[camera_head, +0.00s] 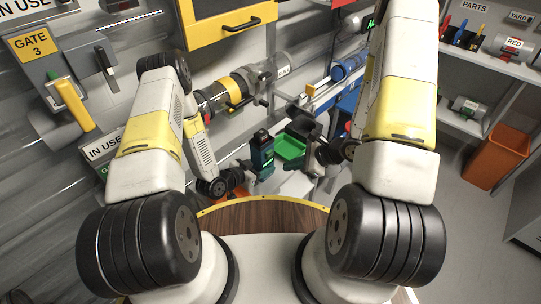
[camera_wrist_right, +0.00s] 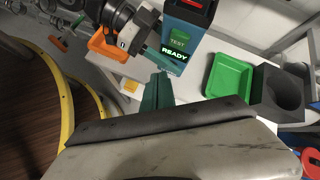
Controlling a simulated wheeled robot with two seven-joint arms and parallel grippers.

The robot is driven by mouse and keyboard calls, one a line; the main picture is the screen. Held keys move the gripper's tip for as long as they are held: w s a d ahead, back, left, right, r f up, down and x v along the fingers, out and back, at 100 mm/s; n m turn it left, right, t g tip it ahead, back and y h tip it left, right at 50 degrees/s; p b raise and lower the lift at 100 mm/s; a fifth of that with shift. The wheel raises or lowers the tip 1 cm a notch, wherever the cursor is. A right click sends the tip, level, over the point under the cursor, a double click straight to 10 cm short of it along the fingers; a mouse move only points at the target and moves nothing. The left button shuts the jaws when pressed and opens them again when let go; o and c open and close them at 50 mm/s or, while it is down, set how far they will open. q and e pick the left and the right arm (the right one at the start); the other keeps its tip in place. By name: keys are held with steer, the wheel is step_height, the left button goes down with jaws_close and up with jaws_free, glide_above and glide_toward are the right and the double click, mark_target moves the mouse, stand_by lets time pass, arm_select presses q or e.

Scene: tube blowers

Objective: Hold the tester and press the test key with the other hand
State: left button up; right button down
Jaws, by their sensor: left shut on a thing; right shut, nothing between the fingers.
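The teal and black tester (camera_head: 262,153) is held upright in front of the bench by my left gripper (camera_head: 244,172). In the right wrist view the tester (camera_wrist_right: 196,24) shows a green test key (camera_wrist_right: 179,38) marked TEST, with a lit READY line (camera_wrist_right: 174,54) below it. The left gripper (camera_wrist_right: 148,40) is shut on the tester's side. My right gripper (camera_wrist_right: 159,78) is shut and empty, its dark green fingers just below the tester in that view, apart from the key. Its fingertips are hard to make out in the head view.
A green tray (camera_wrist_right: 230,76) and a black block with a round hole (camera_wrist_right: 284,90) sit on the white bench. An orange bin (camera_wrist_right: 106,46) lies beyond the left gripper. Tubes and blowers (camera_head: 232,90) line the wall. A large orange bin (camera_head: 495,155) stands at right.

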steer(key=shift+w+a, duration=1.5)
steer(key=shift+a, duration=0.05)
steer(key=shift+w+a, duration=0.1)
stand_by(0.9)
steer(key=shift+w+a, duration=0.15)
steer(key=shift+a, duration=0.05)
steer(key=shift+w+a, duration=0.3)
steer(key=shift+w, duration=0.05)
stand_by(0.8)
steer(key=shift+s+d, duration=0.6)
steer(key=shift+s, duration=0.05)
stand_by(0.4)
steer(key=s+d, duration=0.3)
steer(key=shift+s+d, duration=0.25)
steer(key=shift+d, duration=0.05)
